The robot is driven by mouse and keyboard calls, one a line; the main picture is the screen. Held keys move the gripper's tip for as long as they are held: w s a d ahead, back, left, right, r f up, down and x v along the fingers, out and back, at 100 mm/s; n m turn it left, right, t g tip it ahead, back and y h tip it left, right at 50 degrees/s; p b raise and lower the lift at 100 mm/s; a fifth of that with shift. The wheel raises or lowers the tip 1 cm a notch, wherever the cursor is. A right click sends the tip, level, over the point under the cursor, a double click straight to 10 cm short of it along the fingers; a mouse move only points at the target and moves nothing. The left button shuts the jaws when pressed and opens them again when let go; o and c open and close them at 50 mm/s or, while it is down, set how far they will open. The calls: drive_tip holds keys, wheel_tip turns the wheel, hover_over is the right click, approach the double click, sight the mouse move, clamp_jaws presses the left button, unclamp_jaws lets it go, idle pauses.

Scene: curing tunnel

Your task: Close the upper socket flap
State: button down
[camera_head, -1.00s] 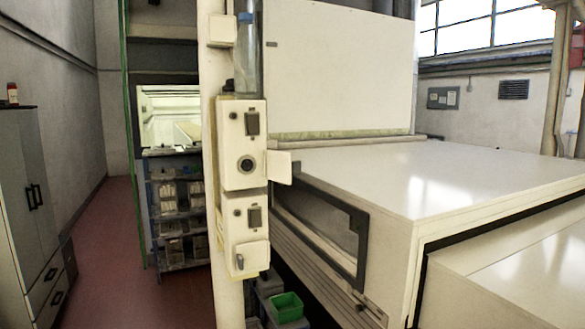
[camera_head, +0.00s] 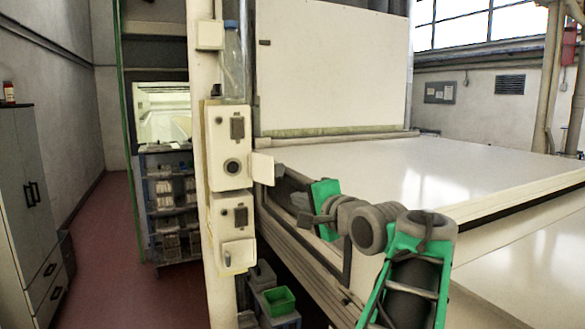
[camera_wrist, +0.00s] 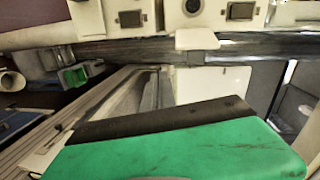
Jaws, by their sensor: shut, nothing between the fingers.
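The upper socket box (camera_head: 228,140) is on the pale post, with its round socket (camera_head: 232,167) uncovered. Its upper socket flap (camera_head: 262,168) stands open, sticking out to the right. In the wrist view the flap (camera_wrist: 197,40) shows as a pale plate at the edge of the box, beside the round socket (camera_wrist: 193,6). My gripper (camera_head: 300,203) is to the right of the flap and a little lower, shut and empty, and looks apart from it. Its green and black body fills the bottom of the wrist view; the fingertips are not clear there.
The lower socket box (camera_head: 238,218) sits below, its flap (camera_head: 238,254) down over its socket. The large white machine table (camera_head: 400,170) lies right of the post, with a dark-framed window behind my gripper. A green bin (camera_head: 279,300) stands low beside the post.

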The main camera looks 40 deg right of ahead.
sight(267, 168)
drive_tip(key=s+d+r+m+t+h, duration=0.1)
drive_tip(key=s+d+r+m, duration=0.15)
drive_tip(key=s+r, duration=0.2)
drive_tip(key=r+p+x, duration=0.1)
drive_tip(key=p+x, duration=0.3)
drive_tip(key=x, duration=0.7)
drive_tip(key=a, duration=0.1)
drive_tip(key=s+a, duration=0.1)
drive_tip(key=a, duration=0.1)
drive_tip(key=shift+a, duration=0.3)
drive_tip(key=shift+s+a+b, duration=0.1)
drive_tip(key=shift+b, duration=0.25)
